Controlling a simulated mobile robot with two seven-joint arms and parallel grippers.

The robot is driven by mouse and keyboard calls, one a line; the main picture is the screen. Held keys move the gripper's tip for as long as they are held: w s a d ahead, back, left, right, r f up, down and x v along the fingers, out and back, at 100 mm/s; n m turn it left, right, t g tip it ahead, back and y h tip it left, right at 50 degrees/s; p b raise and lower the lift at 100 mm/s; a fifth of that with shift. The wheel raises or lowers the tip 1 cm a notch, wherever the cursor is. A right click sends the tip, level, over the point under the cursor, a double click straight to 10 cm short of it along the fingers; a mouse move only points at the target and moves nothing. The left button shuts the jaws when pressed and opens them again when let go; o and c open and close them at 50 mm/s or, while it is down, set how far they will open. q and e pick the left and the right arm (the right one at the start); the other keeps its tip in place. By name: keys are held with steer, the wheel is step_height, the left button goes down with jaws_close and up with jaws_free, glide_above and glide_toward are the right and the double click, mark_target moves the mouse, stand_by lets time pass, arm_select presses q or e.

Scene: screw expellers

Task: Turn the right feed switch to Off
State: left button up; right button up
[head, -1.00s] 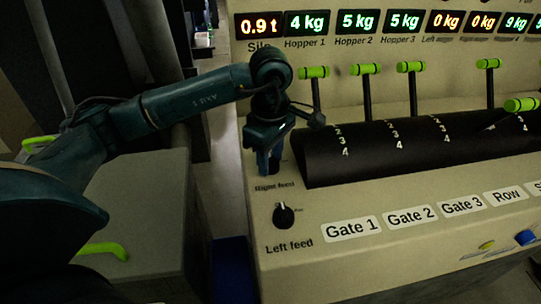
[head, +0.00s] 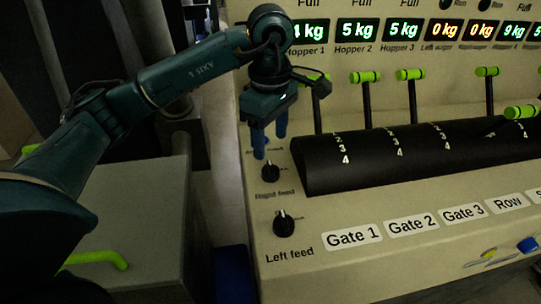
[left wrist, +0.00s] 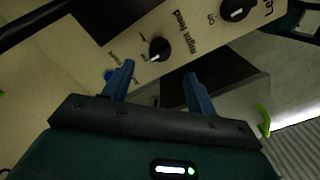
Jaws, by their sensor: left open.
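The right feed switch (head: 270,172) is a small black round knob on the beige console's left end, above its "Right feed" label. It also shows in the left wrist view (left wrist: 159,48), with a white pointer mark towards the lower left. The small position words are too blurred to read. My left gripper (head: 270,146) is open and empty, its blue fingers pointing down just above and behind the knob, apart from it. In the left wrist view the gripper (left wrist: 159,70) has its fingertips below the knob in the picture. My right gripper is not in view.
The similar left feed switch (head: 284,225) sits in front of the right feed switch. A black curved lever housing (head: 400,155) with green-handled levers stands close on the right. Gate label plates (head: 352,237) line the front. Floor shows left of the console.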

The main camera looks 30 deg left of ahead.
arm_select(q)
step_height(320, 180, up, 6)
steer(key=shift+f+p, duration=0.2)
steer(key=shift+p, duration=0.1)
stand_by(0.4)
